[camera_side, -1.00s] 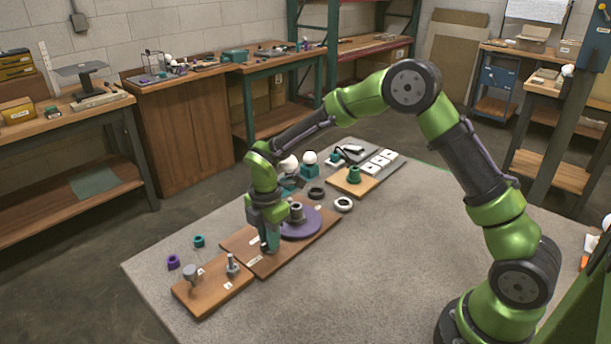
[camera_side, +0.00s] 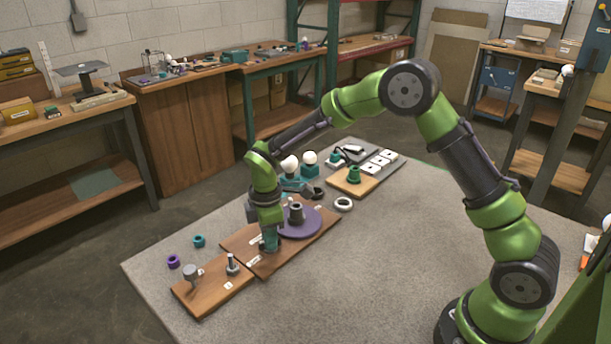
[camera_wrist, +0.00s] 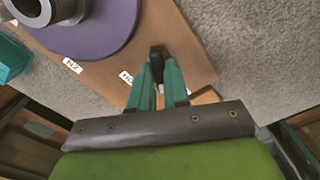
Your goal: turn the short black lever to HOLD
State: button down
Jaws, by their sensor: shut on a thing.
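The short black lever (camera_wrist: 158,52) shows in the wrist view between the tips of my gripper's teal fingers (camera_wrist: 159,78). My gripper is shut on it. In the side view my gripper (camera_side: 270,243) points down at the near part of the wooden board (camera_side: 258,266), and its fingers hide the lever. In the wrist view a white label beginning "HO" (camera_wrist: 126,78) lies just left of the fingers, partly covered by them. Another white label (camera_wrist: 72,66) lies farther left. I cannot tell exactly which mark the lever points at.
A purple disc (camera_side: 312,228) with a grey hub (camera_side: 296,211) sits on the same board, close to my gripper. A smaller board (camera_side: 205,300) with metal posts lies at the near left. A white ring (camera_side: 344,204) lies to the right. The grey table front is clear.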

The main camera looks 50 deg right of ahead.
jog(key=m, duration=1.2)
jog(key=shift+m, duration=0.3)
dwell(0.4)
jog(key=c, duration=1.1)
grip_release()
jog(key=shift+r, duration=0.1)
notch_tip(320, 180, up, 17)
